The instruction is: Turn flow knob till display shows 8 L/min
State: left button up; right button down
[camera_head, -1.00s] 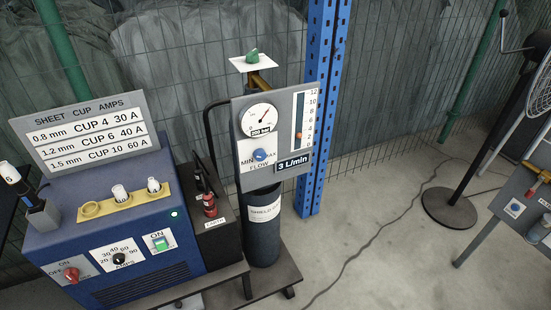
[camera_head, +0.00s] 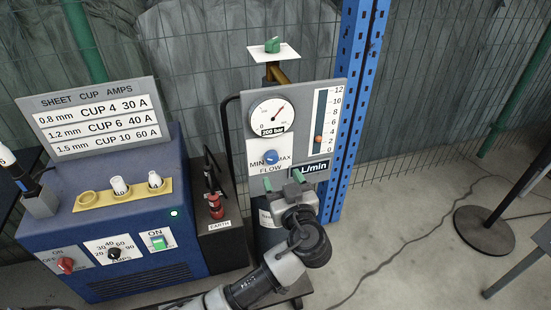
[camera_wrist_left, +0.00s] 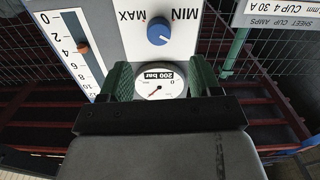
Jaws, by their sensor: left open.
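The blue round flow knob (camera_head: 270,157) sits on the grey regulator panel between MIN and MAX. It also shows in the left wrist view (camera_wrist_left: 158,31), where the picture is upside down. The display (camera_head: 312,168) below it shows "L/min"; its digit is hidden by my gripper. The orange marker (camera_head: 318,138) on the flow scale stands between 2 and 4. My left gripper (camera_head: 283,181) is open and empty, its green fingers just below the knob in the head view. In the left wrist view its fingers (camera_wrist_left: 160,78) frame the pressure gauge, with the knob beyond them. My right gripper is not in view.
The pressure gauge (camera_head: 269,117) sits above the knob. A green valve (camera_head: 272,45) tops the cylinder. A blue welding machine (camera_head: 120,210) stands at left, a blue post (camera_head: 357,100) at right.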

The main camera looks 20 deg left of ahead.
aim_at(273, 160)
pick_arm(q)
jog(key=p+x, duration=0.1)
jog(key=x, duration=0.5)
jog(key=shift+w+p, duration=0.15)
jog(key=shift+p, duration=0.15)
jog(key=shift+w+a+f, duration=0.1)
jog(key=shift+w+a, duration=0.3)
jog(key=shift+w, duration=0.15)
jog(key=c, duration=0.9)
